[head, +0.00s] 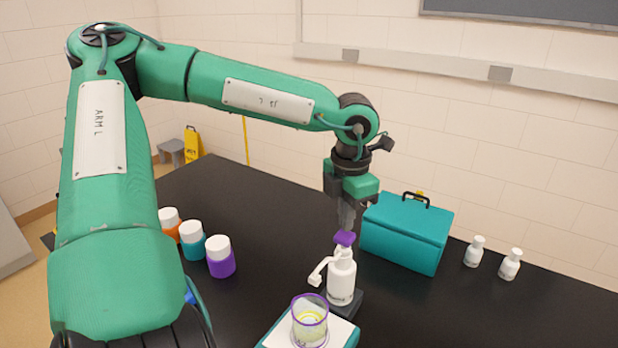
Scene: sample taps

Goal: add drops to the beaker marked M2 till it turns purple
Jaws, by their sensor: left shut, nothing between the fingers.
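A clear beaker (309,321) with a purple rim stands on a white-topped teal stand (341,332) at the bottom edge. Its contents look pale yellow, and I cannot read a mark on it. A white pump bottle (342,277) with a purple top (344,239) stands upright just behind it. The bottle's spout (319,271) points left, above and behind the beaker as pictured. My left gripper (346,226) points down with its fingers shut and empty, directly over the purple top. I cannot tell whether the tips touch it. My right gripper is out of view.
White-capped jars with orange (170,222), teal (192,241) and purple (220,258) bodies stand at left. A teal case (406,232) stands close behind the bottle. Two small white bottles (474,252) (510,264) stand at right. The black table's (480,315) front right is clear.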

